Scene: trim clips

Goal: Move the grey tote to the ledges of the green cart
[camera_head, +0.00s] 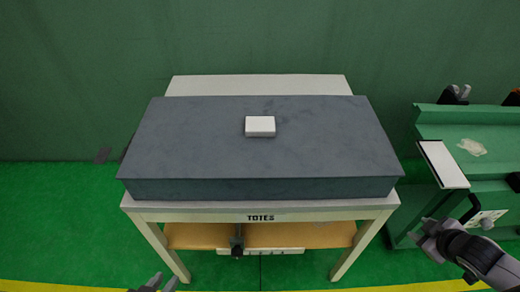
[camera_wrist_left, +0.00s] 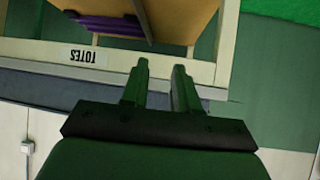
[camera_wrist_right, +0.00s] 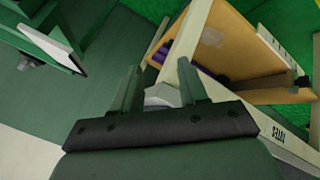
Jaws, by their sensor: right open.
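The grey tote (camera_head: 200,140) is a large, flat dark box with a small white block (camera_head: 260,126) on its top. It lies on a pale table (camera_head: 320,210) marked TOTES. The green cart (camera_head: 470,125) stands to the right, partly cut off by the picture edge. My left gripper (camera_head: 160,281) is at the bottom edge, in front of the table and apart from the tote; its fingers (camera_wrist_left: 161,68) stand apart with nothing between them. My right gripper (camera_head: 428,236) is right of the table, below the cart's near side; its fingers (camera_wrist_right: 160,75) are open and empty.
The table has an orange-brown lower shelf (camera_head: 300,235) with a dark knob-like part at its front. A white panel (camera_head: 443,163) sits at the cart's left edge. A green wall is close behind the table. A yellow line (camera_head: 60,285) crosses the green floor in front.

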